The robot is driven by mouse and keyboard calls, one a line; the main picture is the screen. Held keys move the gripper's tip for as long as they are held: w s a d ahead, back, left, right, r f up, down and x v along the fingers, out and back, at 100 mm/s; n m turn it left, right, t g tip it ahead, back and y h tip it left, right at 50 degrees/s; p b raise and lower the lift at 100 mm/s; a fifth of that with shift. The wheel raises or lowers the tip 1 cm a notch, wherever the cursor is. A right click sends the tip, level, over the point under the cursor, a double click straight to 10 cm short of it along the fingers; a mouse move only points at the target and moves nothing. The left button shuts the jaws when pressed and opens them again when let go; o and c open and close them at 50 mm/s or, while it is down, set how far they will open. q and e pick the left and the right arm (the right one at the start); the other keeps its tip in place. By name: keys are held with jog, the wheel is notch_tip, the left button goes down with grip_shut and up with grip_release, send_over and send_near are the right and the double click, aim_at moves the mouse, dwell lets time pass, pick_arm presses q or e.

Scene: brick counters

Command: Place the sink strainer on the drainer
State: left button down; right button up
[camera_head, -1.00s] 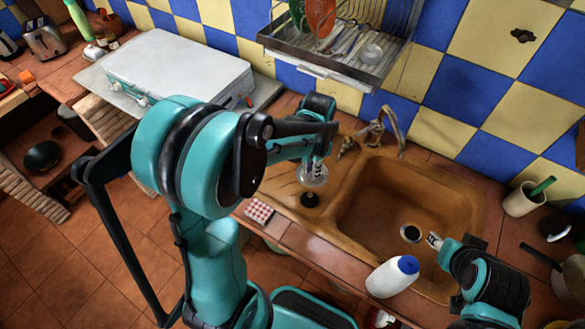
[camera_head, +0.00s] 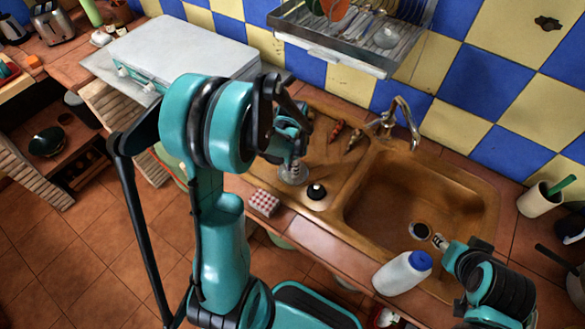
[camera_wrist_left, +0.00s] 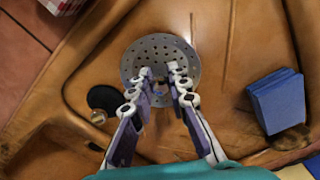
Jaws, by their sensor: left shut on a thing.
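The sink strainer (camera_head: 293,176) is a round, perforated metal disc. My left gripper (camera_head: 296,158) is shut on it and holds it over the left part of the brown drainboard (camera_head: 338,166) beside the sink basin. In the left wrist view the strainer (camera_wrist_left: 163,52) shows at the tips of my left gripper (camera_wrist_left: 160,86), with board around it. Whether it touches the board I cannot tell. My right gripper (camera_head: 438,241) is over the basin near the drain hole; its finger gap is too small to read.
A checked box (camera_head: 264,203) stands at the counter's front edge. The tap (camera_head: 402,118) rises behind the sink. A dish rack (camera_head: 330,48) hangs on the wall.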

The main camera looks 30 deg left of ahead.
pick_arm(q)
jog(key=shift+f, duration=0.15)
jog(key=c, duration=1.5)
grip_release()
jog(key=shift+o, duration=0.2)
jog(key=shift+r, duration=0.25)
notch_tip(320, 180, up, 11)
jog(key=p, duration=0.4)
jog(key=s+d+r+n+t, duration=0.6)
jog(key=s+d+r+t, duration=0.1)
jog(key=s+d+r, duration=0.2)
jog(key=shift+s+d, duration=0.5)
